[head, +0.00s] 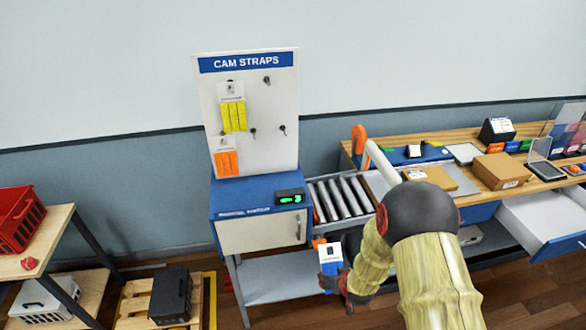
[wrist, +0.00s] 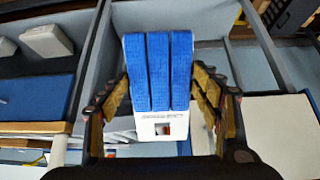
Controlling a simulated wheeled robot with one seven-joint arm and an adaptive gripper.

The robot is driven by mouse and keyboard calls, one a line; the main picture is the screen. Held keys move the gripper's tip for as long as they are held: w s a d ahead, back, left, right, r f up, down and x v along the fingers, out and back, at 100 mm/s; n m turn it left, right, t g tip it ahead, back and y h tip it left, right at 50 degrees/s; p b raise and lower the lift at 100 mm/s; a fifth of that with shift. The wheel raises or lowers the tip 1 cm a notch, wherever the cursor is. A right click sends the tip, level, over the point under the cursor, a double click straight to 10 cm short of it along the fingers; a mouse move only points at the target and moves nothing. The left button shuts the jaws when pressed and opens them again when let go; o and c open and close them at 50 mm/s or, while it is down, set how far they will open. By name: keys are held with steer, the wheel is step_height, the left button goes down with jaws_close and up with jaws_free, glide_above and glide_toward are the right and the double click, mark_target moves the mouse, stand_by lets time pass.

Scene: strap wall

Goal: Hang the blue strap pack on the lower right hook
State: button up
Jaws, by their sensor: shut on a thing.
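The blue strap pack (head: 331,284) has a white card above blue straps and is in my gripper (head: 334,280), low in front of the cabinet. In the wrist view the blue strap pack (wrist: 158,75) lies between the two fingers of my gripper (wrist: 160,95); its white card with a square hole points toward the camera. The white CAM STRAPS board (head: 268,105) stands upright on the cabinet, up and left of my gripper. Its lower right hook (head: 283,129) is bare.
A yellow pack (head: 234,117) hangs upper left and an orange pack (head: 227,163) lower left. The upper right hook (head: 267,80) and lower middle hook (head: 253,131) are bare. A green display (head: 290,197) stands on the blue cabinet top (head: 240,192). A roller conveyor (head: 342,200) is at right.

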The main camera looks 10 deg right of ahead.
steer(key=w+r+t+p, duration=0.1)
steer(key=r, duration=0.1)
steer(key=w+r+p, duration=0.1)
steer(key=w+r, duration=0.1)
steer(key=r, duration=0.1)
steer(key=w+d+r+t+p, duration=0.1)
steer(key=w+r, duration=0.1)
steer(key=shift+d+r+n+t, duration=0.1)
steer(key=shift+r+n+t, duration=0.2)
steer(key=shift+r, duration=0.05)
steer(key=w+a+r+n+t+y, duration=0.1)
steer(key=a+r+t, duration=0.1)
steer(key=r, duration=0.5)
steer(key=w+a+r+n+t+y+p, duration=0.1)
steer(key=w+a+r+t+y, duration=0.1)
steer(key=r, duration=0.6)
steer(key=w+a+r+t+y, duration=0.1)
steer(key=a+r+t, duration=0.2)
steer(key=r, duration=0.4)
steer(key=shift+w+a+r+n+y+p, duration=0.3)
steer(key=shift+w+a+n+y+p, duration=0.05)
steer(key=shift+w+a+n+y, duration=0.05)
